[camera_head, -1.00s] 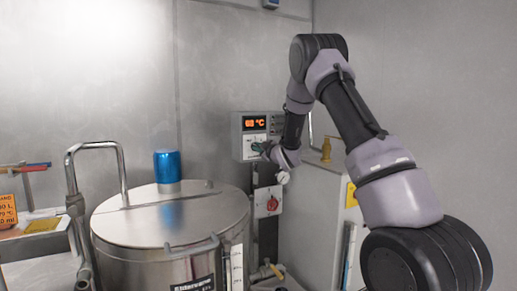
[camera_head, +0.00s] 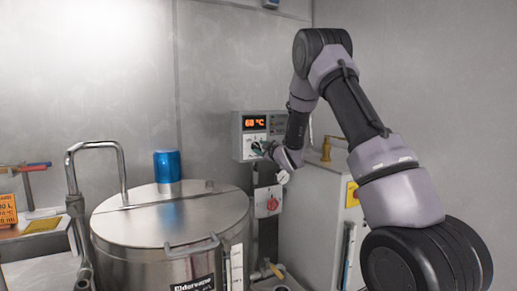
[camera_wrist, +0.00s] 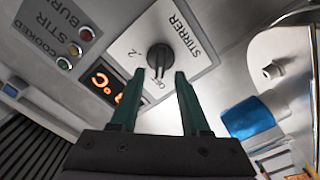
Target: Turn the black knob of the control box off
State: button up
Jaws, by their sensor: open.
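The control box (camera_head: 250,124) hangs on the back wall, with an orange display reading about 60 °C. In the wrist view its panel (camera_wrist: 193,19) appears upside down, with a white plate marked STIRRER, "2" and "OFF". The black knob (camera_wrist: 159,54) sits on that plate. Its pointer seems to lie away from the OFF mark, but its exact setting is hard to tell. My gripper (camera_wrist: 157,76) has two green fingers, open, on either side of the knob's lower part in the picture. Whether they touch it is unclear. In the head view my gripper (camera_head: 262,147) hides the knob.
A steel kettle (camera_head: 125,222) with a blue motor cap (camera_head: 167,166) stands left of the box. A red switch (camera_head: 272,204) on a white plate is below it. A pale cabinet (camera_head: 308,215) with a brass valve (camera_head: 326,148) stands to the right.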

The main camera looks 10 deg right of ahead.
jog(key=v, duration=0.9)
jog(key=shift+r, duration=0.15)
jog(key=s+d+r+m+g+h, duration=0.2)
jog(key=s+d+r+m+h, duration=0.1)
jog(key=s+d+r+m, duration=0.25)
jog(key=s+d+r+m+g+h, duration=0.25)
jog(key=s+r+m, duration=0.3)
jog(key=s, duration=0.35)
jog(key=s+a+m+g+y, duration=0.1)
jog(key=s+a+m+g, duration=0.1)
jog(key=s, duration=1.1)
jog(key=s+a+m+g+y, duration=0.1)
jog(key=s+a+m+g, duration=0.2)
jog(key=s, duration=1.1)
jog(key=shift+f+m+g, duration=0.2)
jog(key=shift+m+g, duration=0.15)
jog(key=shift+m, duration=0.15)
